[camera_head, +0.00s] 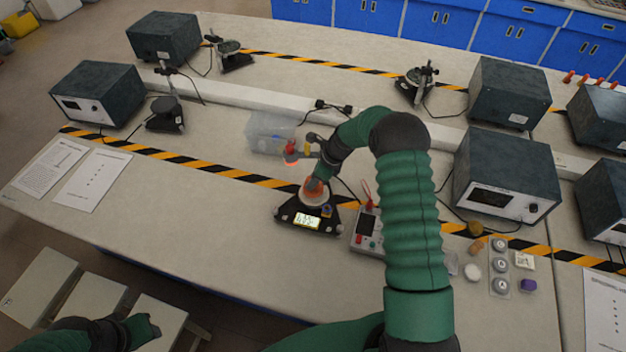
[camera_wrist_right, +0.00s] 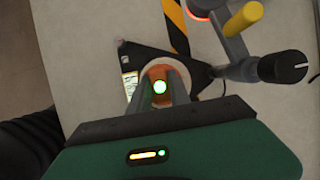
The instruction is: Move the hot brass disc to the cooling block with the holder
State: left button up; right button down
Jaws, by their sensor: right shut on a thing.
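My right gripper (camera_head: 314,187) is shut on an orange piece (camera_wrist_right: 158,73), which has a bright green-white spot between the fingers in the right wrist view. It is over a round pale plate (camera_head: 314,197) on a black triangular base (camera_head: 290,216) with a lit display; I cannot tell whether the piece touches the plate. A red glow (camera_head: 291,160) shows beside the gripper, and the wrist view also has a glowing spot (camera_wrist_right: 200,10). I cannot make out for sure which things are the brass disc, the holder and the cooling block. My left gripper (camera_head: 150,326) is low at the left, its jaws unclear.
A stand arm with a yellow knob (camera_wrist_right: 243,18) is close to my right gripper. A clear bin (camera_head: 268,132) is behind. A small meter (camera_head: 368,232) stands right of the base. Small brownish pieces (camera_head: 475,229) and a tray of grey discs (camera_head: 500,263) lie farther right.

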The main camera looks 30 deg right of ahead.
jog(key=s+d+p, duration=0.1)
jog(key=s+d, duration=0.2)
jog(key=s, duration=0.2)
dwell(0.3)
jog(key=shift+s, duration=0.1)
jog(key=s+d+f, duration=0.2)
jog(key=s+d, duration=0.1)
jog(key=s, duration=0.2)
jog(key=shift+b, duration=0.4)
jog(key=shift+s+f, duration=0.1)
jog(key=s+d, duration=0.3)
jog(key=s, duration=0.2)
